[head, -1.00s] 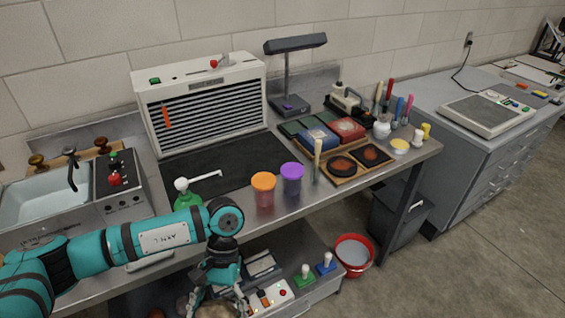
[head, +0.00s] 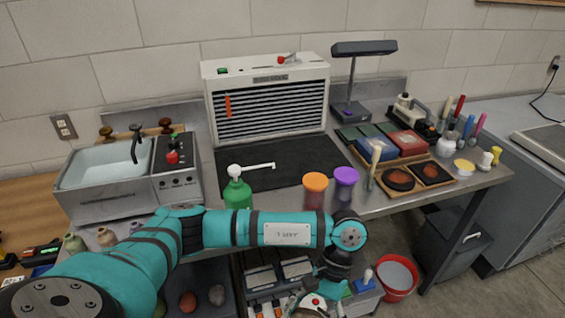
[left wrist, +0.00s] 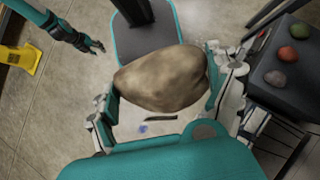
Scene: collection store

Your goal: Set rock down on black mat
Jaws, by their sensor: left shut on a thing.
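A tan-brown rock (left wrist: 162,78) is held between the two fingers of my left gripper (left wrist: 160,88) in the left wrist view. In the head view my left gripper (head: 314,303) is at the bottom edge, low in front of the bench, and the rock is not clearly visible there. The black mat (head: 262,178) lies flat on the bench in front of the louvred white unit; its visible surface is bare. My right gripper (left wrist: 96,46) shows at the upper left of the left wrist view, over the floor, too small to tell its opening.
A green pump bottle (head: 238,193), an orange-lidded jar (head: 315,192) and a purple-lidded jar (head: 345,183) stand along the mat's front side. A sink (head: 105,180) is left, the louvred unit (head: 268,105) behind. A red bucket (head: 398,277) stands on the floor.

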